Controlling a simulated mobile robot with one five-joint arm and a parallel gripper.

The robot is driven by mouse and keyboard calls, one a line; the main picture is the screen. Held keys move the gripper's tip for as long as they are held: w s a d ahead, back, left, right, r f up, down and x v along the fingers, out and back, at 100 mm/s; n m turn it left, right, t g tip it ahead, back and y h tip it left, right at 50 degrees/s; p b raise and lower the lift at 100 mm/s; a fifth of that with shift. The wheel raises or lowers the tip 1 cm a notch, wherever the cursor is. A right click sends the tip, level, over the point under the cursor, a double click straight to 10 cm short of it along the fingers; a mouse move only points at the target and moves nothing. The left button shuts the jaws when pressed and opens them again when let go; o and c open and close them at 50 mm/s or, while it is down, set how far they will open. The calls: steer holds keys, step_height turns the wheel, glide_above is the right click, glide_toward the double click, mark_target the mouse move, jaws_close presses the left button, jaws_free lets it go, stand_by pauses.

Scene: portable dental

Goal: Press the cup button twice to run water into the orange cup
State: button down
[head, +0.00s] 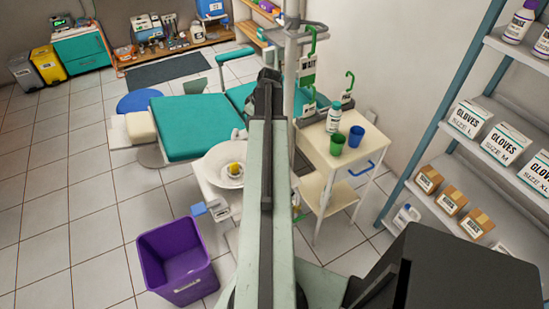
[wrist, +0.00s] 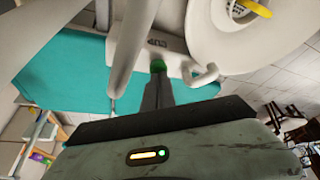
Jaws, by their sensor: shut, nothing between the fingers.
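In the wrist view, a round green button (wrist: 158,65) sits on a pale panel (wrist: 172,45) beside an upside-down "CUP" label. My gripper (wrist: 157,79) is shut and empty, with its fingertips at the button. I cannot tell whether they touch or press it. A yellow-orange item (head: 235,170) sits in the white bowl (head: 217,176) in the head view, and a yellow part (wrist: 255,8) shows at the bowl in the wrist view. I cannot clearly make out a cup shape. In the head view my arm hides the button.
White tubular parts (wrist: 205,76) flank the fingers. The teal chair (head: 187,126) lies beyond the bowl. A cart (head: 350,157) with green and blue cups stands right, near a shelf rack (head: 490,50). A purple bin (head: 178,262) stands front left; floor left is clear.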

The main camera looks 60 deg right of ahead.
steer(key=shift+f+b, duration=0.35)
steer(key=shift+f, duration=0.1)
steer(key=shift+r, duration=0.15)
steer(key=shift+r+p, duration=0.95)
steer(key=shift+p, duration=0.15)
step_height(320, 180, up, 6)
steer(key=p, duration=0.6)
